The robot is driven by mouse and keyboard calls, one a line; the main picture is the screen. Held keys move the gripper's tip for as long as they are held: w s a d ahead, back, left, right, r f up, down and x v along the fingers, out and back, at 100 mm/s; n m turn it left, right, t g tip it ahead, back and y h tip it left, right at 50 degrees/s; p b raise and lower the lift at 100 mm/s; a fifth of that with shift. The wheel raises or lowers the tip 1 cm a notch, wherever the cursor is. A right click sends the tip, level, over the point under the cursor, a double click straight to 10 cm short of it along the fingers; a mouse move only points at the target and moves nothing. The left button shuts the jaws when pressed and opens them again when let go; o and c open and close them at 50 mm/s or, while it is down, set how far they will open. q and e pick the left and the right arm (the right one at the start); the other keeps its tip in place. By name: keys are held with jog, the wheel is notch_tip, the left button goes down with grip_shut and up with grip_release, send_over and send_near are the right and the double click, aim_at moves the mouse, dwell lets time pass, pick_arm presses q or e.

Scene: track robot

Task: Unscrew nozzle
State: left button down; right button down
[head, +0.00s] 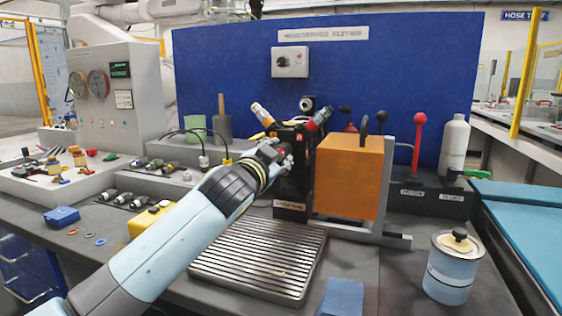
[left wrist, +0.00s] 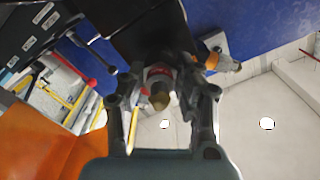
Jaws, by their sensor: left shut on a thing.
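A black nozzle holder (head: 293,180) stands behind the ribbed metal plate. A nozzle with an orange collar (head: 262,115) leans out to its upper left, and a red-collared one (head: 319,116) to its upper right. My left gripper (head: 282,152) is at the front of the holder. In the left wrist view, its two fingers (left wrist: 162,92) are shut on a nozzle (left wrist: 160,88) with a red band and brass-coloured tip, which points towards the camera. The gripper hides this nozzle in the head view. The orange-collared nozzle also shows in the left wrist view (left wrist: 212,60). My right gripper is not in view.
An orange block (head: 348,178) in a grey frame stands close to the right of the holder. The ribbed plate (head: 258,262) lies in front. A yellow box (head: 148,218) is near my left arm, and a lidded canister (head: 450,272) stands at the right.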

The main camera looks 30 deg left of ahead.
pick_arm(q)
jog(key=n+b, duration=0.2)
jog(key=n, duration=0.2)
jog(key=shift+f+n, duration=0.1)
jog(key=shift+n, duration=0.2)
jog(key=shift+n+b, duration=0.5)
jog(key=shift+n, duration=0.4)
jog(key=shift+n+b, duration=0.6)
jog(key=shift+n, duration=0.5)
jog(key=n+b, duration=0.1)
jog(key=n, duration=0.1)
jog(key=shift+n, duration=0.3)
jog(key=c, duration=1.4)
grip_release()
jog(key=shift+n, duration=0.6)
jog(key=o, duration=0.5)
jog(key=shift+o, duration=0.2)
